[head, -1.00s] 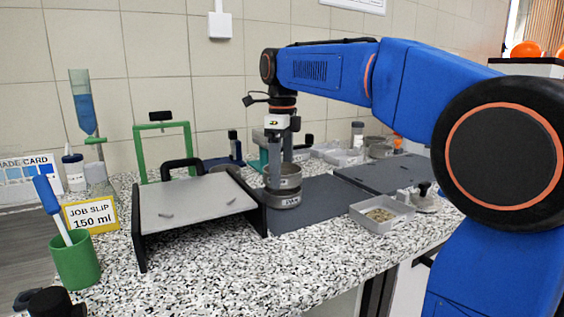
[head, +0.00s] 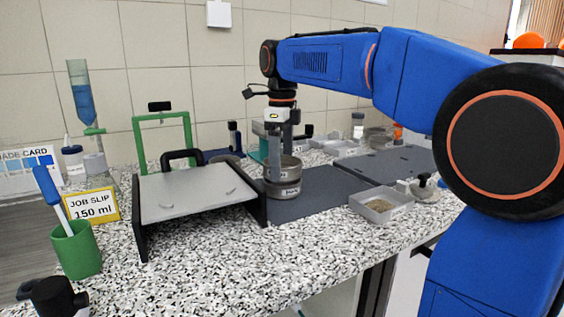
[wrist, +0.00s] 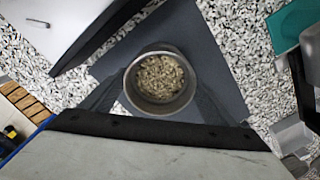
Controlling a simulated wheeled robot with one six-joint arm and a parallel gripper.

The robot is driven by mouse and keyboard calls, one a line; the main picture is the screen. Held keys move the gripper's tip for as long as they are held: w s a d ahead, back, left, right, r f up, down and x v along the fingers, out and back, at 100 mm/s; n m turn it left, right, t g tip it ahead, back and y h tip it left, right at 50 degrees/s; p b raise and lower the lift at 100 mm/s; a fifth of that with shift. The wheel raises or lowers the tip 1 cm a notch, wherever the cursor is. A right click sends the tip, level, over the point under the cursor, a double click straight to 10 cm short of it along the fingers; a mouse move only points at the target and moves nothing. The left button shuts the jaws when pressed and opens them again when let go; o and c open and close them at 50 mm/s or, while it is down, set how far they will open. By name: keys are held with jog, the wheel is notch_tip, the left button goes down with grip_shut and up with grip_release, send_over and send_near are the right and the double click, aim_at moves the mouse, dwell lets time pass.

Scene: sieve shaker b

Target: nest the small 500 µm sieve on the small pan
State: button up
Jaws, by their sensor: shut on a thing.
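The small sieve (head: 290,166) is a grey metal ring; in the wrist view its rim (wrist: 130,90) surrounds a bed of pale brown grains. My gripper (head: 286,150) is shut on the small sieve, with a finger on each side of it in the wrist view. The small pan (head: 283,188) is a low grey metal dish on the dark mat, directly below the sieve. The sieve looks upright and at or just over the pan's top; whether it is fully seated I cannot tell. In the wrist view the sieve hides the pan.
A black-legged stand with a pale sloped top (head: 195,193) is close on the left. A dark mat (head: 318,192) lies under the pan. A grey tray of grains (head: 380,207) is to the right. A green frame (head: 165,117) stands behind.

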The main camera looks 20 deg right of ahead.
jog(key=shift+f, duration=0.55)
dwell(0.8)
jog(key=o, duration=1.2)
jog(key=shift+r, duration=3.55)
